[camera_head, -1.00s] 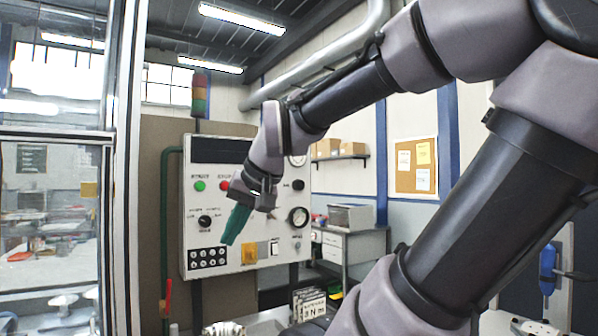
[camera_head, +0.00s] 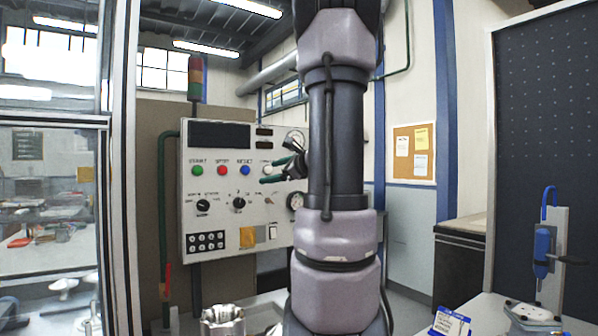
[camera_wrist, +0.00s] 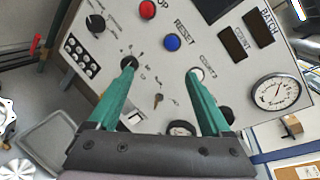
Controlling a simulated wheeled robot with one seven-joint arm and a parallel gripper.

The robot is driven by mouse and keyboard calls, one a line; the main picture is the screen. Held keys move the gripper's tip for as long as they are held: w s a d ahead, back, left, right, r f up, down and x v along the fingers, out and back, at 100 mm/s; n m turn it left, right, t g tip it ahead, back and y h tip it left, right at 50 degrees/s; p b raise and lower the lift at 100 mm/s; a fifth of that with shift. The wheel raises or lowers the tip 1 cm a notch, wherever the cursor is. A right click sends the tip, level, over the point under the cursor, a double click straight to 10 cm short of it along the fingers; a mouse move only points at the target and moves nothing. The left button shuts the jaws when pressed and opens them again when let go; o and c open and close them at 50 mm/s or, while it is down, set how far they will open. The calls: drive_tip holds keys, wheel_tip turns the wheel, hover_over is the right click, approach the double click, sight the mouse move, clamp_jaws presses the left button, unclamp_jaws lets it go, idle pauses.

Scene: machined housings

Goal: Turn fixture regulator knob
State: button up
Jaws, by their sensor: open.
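The grey control panel (camera_head: 222,160) stands ahead with knobs, buttons and gauges. My gripper (camera_head: 268,171) is open and empty in front of its right part, the green fingers pointing left. In the wrist view my gripper (camera_wrist: 162,68) spreads its fingers over the panel face, nothing between them but panel, a key switch and small lettering. A black knob (camera_wrist: 228,115), apparently the regulator, sits just right of the right finger, below a round gauge (camera_wrist: 276,93). In the head view my arm hides that knob. I cannot read its label or tell the fingers' distance from the panel.
Two selector knobs (camera_head: 203,206) (camera_head: 239,204) and a blue button (camera_head: 245,171) lie near the fingers. A second gauge (camera_wrist: 182,128) shows between the finger bases. A glazed door frame (camera_head: 120,170) stands left. A bench with a blue-handled device (camera_head: 543,245) is at right.

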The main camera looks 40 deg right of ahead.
drive_tip(key=d+m+t+h, duration=0.2)
drive_tip(key=d+m+h, duration=0.45)
drive_tip(key=d, duration=0.95)
drive_tip(key=w+d, duration=0.1)
drive_tip(key=w, duration=0.9)
drive_tip(key=shift+r+m+y, duration=0.1)
drive_tip(key=shift+m+y, duration=0.15)
clamp_jaws()
drive_tip(key=m, duration=1.1)
drive_tip(key=shift+d+y, duration=0.15)
drive_tip(key=shift+y, duration=0.25)
drive_tip(key=shift+m, duration=0.3)
